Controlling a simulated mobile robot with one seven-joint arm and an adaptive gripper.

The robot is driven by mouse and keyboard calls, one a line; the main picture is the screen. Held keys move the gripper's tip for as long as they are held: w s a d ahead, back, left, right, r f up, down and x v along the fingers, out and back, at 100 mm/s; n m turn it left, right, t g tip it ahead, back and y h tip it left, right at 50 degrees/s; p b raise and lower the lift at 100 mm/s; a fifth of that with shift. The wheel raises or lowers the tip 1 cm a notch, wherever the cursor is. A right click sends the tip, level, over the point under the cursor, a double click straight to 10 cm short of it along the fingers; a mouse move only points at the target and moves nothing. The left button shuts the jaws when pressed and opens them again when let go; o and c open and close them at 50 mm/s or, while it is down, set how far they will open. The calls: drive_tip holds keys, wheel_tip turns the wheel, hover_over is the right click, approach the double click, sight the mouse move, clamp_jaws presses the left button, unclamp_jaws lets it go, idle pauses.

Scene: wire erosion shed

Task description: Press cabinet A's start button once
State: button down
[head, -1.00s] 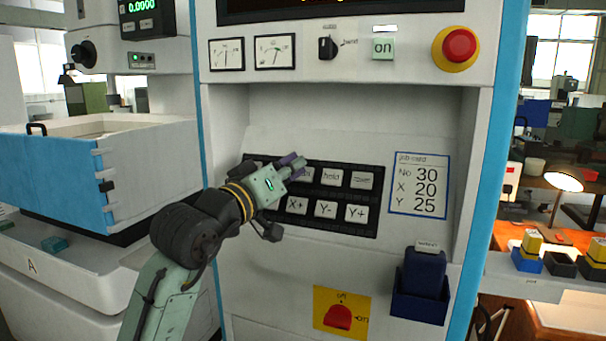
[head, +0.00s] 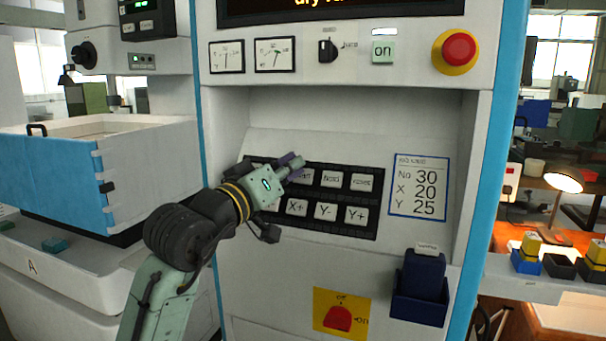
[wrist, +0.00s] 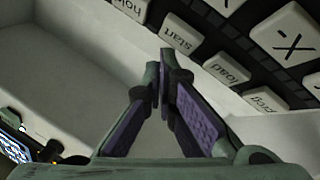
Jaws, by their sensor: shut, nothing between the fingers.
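The control cabinet (head: 350,110) fills the middle of the head view, with a dark key panel (head: 340,177) on its sloping recess. The start key (wrist: 180,35) shows in the wrist view, its label upside down, between the hold key (wrist: 130,6) and the load key (wrist: 227,67). In the head view the start key is mostly hidden behind my fingers. My gripper (head: 298,160) is shut and empty; its tips (wrist: 162,58) appear just beside the start key's edge in the wrist view. I cannot tell whether they touch it.
A red emergency button (head: 459,47), a green on button (head: 383,50) and a black knob (head: 327,49) sit above the recess. A job card (head: 419,185) is right of the keys. A blue holder (head: 420,300) and a red switch (head: 338,318) are below. A machine marked A (head: 32,267) stands left.

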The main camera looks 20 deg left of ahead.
drive_tip(key=shift+s+r+p, duration=0.45)
drive_tip(key=shift+s+r, duration=0.3)
drive_tip(key=shift+s, duration=0.3)
drive_tip(key=shift+s+r+p, duration=0.4)
drive_tip(key=shift+s+r, duration=0.3)
drive_tip(key=shift+s, duration=0.3)
